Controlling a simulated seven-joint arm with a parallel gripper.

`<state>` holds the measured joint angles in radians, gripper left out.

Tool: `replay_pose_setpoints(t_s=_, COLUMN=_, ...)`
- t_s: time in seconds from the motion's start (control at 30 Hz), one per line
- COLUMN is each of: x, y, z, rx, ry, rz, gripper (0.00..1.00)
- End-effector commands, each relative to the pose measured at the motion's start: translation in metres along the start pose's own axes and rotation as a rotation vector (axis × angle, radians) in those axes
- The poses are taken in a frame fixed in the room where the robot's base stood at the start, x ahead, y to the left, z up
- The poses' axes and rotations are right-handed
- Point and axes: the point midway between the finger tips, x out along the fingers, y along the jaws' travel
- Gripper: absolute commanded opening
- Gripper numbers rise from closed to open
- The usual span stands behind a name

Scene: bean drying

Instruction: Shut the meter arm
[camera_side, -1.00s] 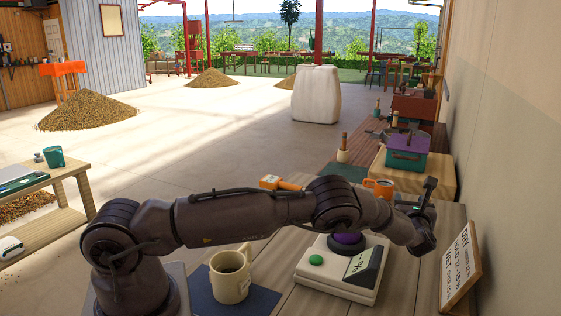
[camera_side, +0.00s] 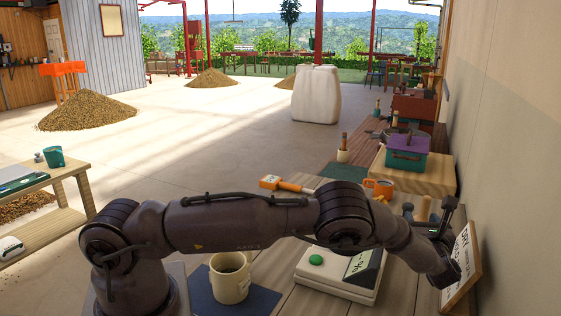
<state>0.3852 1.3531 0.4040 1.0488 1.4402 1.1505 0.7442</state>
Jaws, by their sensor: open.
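The meter is a white box (camera_side: 338,287) on the grey plank table, with a green button (camera_side: 316,260) and a slanted display (camera_side: 363,264) on top. My arm crosses in front of its back part and hides the purple round part there. I cannot make out the meter arm or its position. My gripper (camera_side: 430,211) is open, to the right of and beyond the meter, close to the sign by the wall. A tan upright piece shows between its fingers; I cannot tell whether it touches them.
The framed sign (camera_side: 463,268) leans near the wall at the right. A cream mug (camera_side: 230,284) stands on a dark blue mat (camera_side: 262,301) left of the meter. Behind lie an orange handled tool (camera_side: 284,184), an orange mug (camera_side: 379,187) and a teal and purple box (camera_side: 406,160).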

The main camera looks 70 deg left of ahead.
Motion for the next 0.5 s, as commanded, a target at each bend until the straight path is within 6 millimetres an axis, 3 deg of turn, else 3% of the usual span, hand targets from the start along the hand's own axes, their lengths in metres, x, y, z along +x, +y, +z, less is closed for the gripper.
replay_pose_setpoints(t_s=0.13, x=-0.032, y=0.0, z=0.0, rx=0.002, ry=0.0, rz=-0.002, gripper=0.52)
replay_pose_setpoints(t_s=0.5, x=-0.013, y=0.049, z=0.057, rx=-0.279, ry=0.198, rz=0.214, gripper=0.52)
